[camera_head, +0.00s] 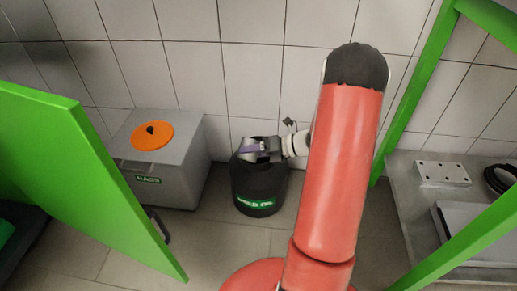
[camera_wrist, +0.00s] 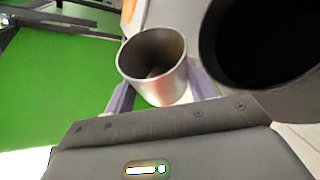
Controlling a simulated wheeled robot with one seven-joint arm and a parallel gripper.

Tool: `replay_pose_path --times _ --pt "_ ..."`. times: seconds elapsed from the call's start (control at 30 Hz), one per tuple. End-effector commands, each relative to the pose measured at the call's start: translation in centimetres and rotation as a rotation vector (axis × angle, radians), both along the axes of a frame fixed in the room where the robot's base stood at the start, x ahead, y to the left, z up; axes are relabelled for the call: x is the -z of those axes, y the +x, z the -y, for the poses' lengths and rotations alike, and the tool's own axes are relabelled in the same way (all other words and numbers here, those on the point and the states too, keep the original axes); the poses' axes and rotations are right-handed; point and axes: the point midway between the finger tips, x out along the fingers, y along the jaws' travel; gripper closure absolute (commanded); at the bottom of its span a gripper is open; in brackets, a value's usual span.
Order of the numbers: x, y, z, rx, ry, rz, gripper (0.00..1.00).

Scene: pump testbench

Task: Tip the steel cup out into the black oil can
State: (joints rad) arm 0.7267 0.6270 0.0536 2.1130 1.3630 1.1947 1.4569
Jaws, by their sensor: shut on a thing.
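The black oil can (camera_head: 260,185) stands on the floor against the tiled wall in the head view, with a green label on its front. Its dark round opening (camera_wrist: 265,45) fills the upper right of the wrist view. My gripper (camera_head: 255,149) is above the can's top. In the wrist view my gripper (camera_wrist: 158,95) is shut on the steel cup (camera_wrist: 160,75), one purple finger on each side. The cup's mouth faces the camera and its inside looks grey, with a darker patch at the bottom. The cup is beside the can's opening, to its left. The cup is hard to make out in the head view.
A grey bin (camera_head: 185,180) with an orange lid (camera_head: 152,135) stands left of the can. A green panel (camera_head: 85,170) rises at the left. A green frame (camera_head: 420,80) and a grey bench (camera_head: 415,215) are at the right. Floor in front of the can is clear.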

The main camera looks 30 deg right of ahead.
Motion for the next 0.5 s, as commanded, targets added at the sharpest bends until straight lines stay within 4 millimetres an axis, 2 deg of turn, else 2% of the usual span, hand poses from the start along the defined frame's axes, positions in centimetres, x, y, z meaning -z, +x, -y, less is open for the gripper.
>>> replay_pose_path --times 0.17,0.5 --pt "-0.30 0.01 0.03 -0.001 0.027 -0.022 0.70" --pt "0.41 0.10 0.14 0.000 0.101 -0.088 0.70"
